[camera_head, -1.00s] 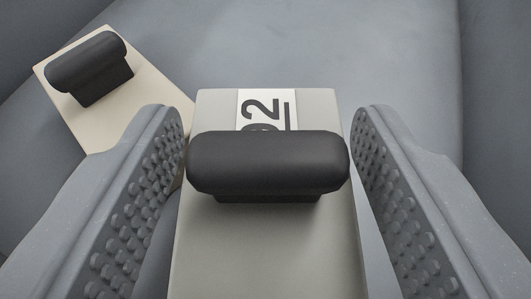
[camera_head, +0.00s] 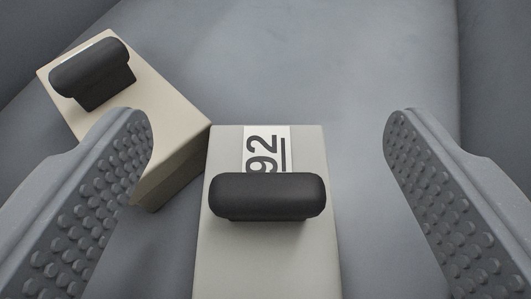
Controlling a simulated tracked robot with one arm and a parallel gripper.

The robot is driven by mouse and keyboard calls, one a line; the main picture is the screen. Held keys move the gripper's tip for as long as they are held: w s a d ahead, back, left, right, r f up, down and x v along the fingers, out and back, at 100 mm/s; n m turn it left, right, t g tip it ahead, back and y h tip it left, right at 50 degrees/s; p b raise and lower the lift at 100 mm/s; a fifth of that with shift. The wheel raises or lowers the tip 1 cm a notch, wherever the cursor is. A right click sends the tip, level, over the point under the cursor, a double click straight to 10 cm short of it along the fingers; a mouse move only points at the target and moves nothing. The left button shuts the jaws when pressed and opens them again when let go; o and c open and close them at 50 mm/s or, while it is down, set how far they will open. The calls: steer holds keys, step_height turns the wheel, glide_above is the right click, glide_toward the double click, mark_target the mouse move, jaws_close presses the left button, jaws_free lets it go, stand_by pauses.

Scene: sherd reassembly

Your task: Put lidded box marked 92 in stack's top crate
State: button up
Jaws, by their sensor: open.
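The lidded box marked 92 (camera_head: 268,262) is grey, with a black bar handle (camera_head: 267,196) across its lid. Its white label (camera_head: 265,150) reads 92, turned sideways and underlined, partly covered by the handle. The box stands on a grey surface in the middle of the view, its near end cut off by the bottom edge. My gripper (camera_head: 265,130) is open and empty, with one studded finger to the left of the box and one to the right, both apart from it. The stack and its top crate are not in view.
A second, cream box (camera_head: 155,110) with a black handle (camera_head: 92,72) stands at the upper left, turned at an angle. Its near corner is close to the marked box, and my left finger overlaps it in view. The grey surface (camera_head: 330,60) is clear behind and to the right.

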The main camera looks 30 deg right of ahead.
steer(key=shift+s+a+r, duration=0.2)
steer(key=shift+s+r, duration=0.15)
steer(key=b+v, duration=0.2)
steer(key=v, duration=0.9)
steer(key=s+a+r+n+t+y, duration=0.1)
steer(key=a+r, duration=0.5)
steer(key=a, duration=0.9)
steer(key=s+a+r+n+t+y, duration=0.1)
steer(key=a+r+n+y, duration=0.3)
steer(key=a, duration=1)
steer(key=shift+s+a+r+t+y, duration=0.15)
steer(key=shift+a+r+t+y, duration=0.25)
steer(key=shift+r+t, duration=0.4)
step_height(320, 180, down, 6)
steer(key=b, duration=0.6)
steer(key=shift+b, duration=0.3)
steer(key=c, duration=0.8)
steer(key=shift+a, duration=0.15)
steer(key=shift+c, duration=0.2)
